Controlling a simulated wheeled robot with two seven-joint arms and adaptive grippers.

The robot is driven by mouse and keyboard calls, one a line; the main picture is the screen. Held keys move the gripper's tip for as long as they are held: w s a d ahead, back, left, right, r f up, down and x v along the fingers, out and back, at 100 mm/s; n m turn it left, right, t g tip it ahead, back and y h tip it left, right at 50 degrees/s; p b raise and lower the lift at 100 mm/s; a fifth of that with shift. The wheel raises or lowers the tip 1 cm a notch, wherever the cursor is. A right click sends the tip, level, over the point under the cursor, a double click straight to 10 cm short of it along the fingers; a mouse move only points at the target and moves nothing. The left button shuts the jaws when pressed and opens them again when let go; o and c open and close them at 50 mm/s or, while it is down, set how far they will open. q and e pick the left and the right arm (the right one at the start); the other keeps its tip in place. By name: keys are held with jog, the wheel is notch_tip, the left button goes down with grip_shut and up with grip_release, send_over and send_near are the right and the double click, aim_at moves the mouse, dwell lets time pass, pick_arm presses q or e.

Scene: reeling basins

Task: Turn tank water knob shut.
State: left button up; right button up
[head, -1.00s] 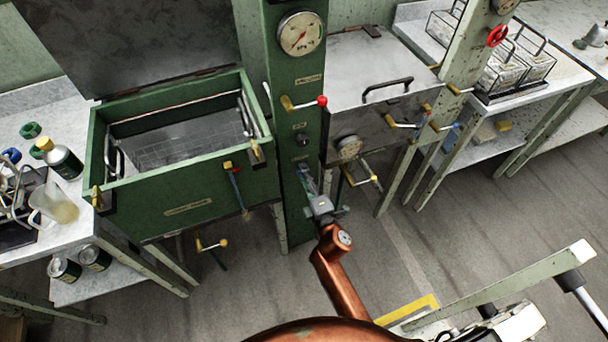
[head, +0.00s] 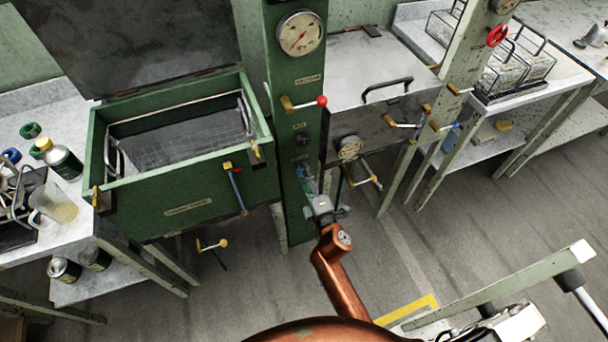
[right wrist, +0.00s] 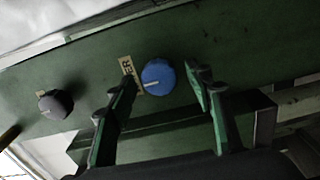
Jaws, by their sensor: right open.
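The blue round knob (right wrist: 158,77) with a white pointer line sits on the green column, beside a label ending in "ER", in the right wrist view. My right gripper (right wrist: 162,85) is open, with one finger on each side of this knob. I cannot tell whether the fingers touch it. In the head view my right gripper (head: 308,184) is at the front of the green column (head: 298,95) and largely hides the blue knob. The green tank (head: 225,205), lid raised, stands left of the column with a wire grid inside. My left gripper is not in view.
A dark grey knob (right wrist: 55,103) sits on the same panel. A red-tipped lever (head: 321,101) and a gauge (head: 299,34) are higher on the column. A closed metal tank (head: 365,62) stands to the right. Bottles and a beaker (head: 54,205) are on the left bench.

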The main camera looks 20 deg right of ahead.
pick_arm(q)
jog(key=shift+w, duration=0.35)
pick_arm(e)
jog(key=s, duration=0.7)
jog(key=shift+s+d, duration=0.15)
jog(key=shift+s, duration=0.1)
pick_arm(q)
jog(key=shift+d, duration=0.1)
